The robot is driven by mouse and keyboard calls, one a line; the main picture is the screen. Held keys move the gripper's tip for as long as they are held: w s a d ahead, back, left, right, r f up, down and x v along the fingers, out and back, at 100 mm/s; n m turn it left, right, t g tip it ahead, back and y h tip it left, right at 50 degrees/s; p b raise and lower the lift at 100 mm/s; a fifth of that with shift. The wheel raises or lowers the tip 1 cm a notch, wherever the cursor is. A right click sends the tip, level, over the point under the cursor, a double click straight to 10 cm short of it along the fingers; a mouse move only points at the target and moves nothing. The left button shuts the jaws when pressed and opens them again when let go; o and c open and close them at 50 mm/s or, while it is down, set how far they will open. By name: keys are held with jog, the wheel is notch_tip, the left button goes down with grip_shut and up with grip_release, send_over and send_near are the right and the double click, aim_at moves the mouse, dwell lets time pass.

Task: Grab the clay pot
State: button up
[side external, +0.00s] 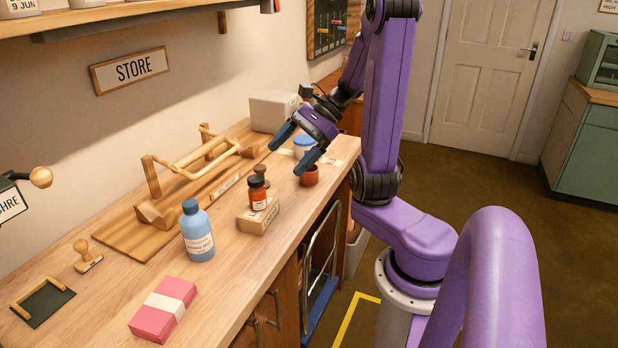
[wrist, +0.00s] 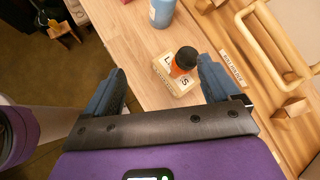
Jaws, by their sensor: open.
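The clay pot (side external: 309,176) is a small, reddish-brown, round pot. It stands upright near the front edge of the wooden bench in the side view. My gripper (side external: 286,158) is open, with its blue fingers spread and nothing between them. The nearer fingertip is just above and left of the pot in the picture; I cannot tell the exact gap. The wrist view shows the open fingers of my gripper (wrist: 161,68) but not the pot.
A white jar with a blue lid (side external: 303,147) stands behind the pot. A blue bottle (side external: 197,235) and wooden rack (side external: 180,170) are further left.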

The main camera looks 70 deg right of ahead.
jog(key=s+d+r+m+t+h, duration=0.1)
jog(key=s+d+m+t+h, duration=0.4)
jog(key=d+m, duration=0.35)
jog(key=s+d+m+t+h, duration=0.2)
jog(key=s+d+m+h, duration=0.35)
jog(key=d+m, duration=0.3)
send_near(309, 175)
jog(key=shift+h, duration=0.25)
jog(key=shift+d+r+x, duration=0.1)
jog(key=shift+d+x, duration=0.2)
jog(key=shift+x, duration=1.1)
jog(key=shift+d+r+x, duration=0.1)
jog(key=shift+d+x, duration=0.25)
jog(key=shift+x, duration=1)
jog(key=shift+d+r+x, duration=0.1)
jog(key=shift+d+x, duration=0.2)
jog(key=shift+x, duration=1.1)
jog(key=shift+f+x, duration=0.2)
jog(key=shift+x, duration=2.3)
jog(key=shift+s, duration=0.15)
jog(key=c, duration=1.1)
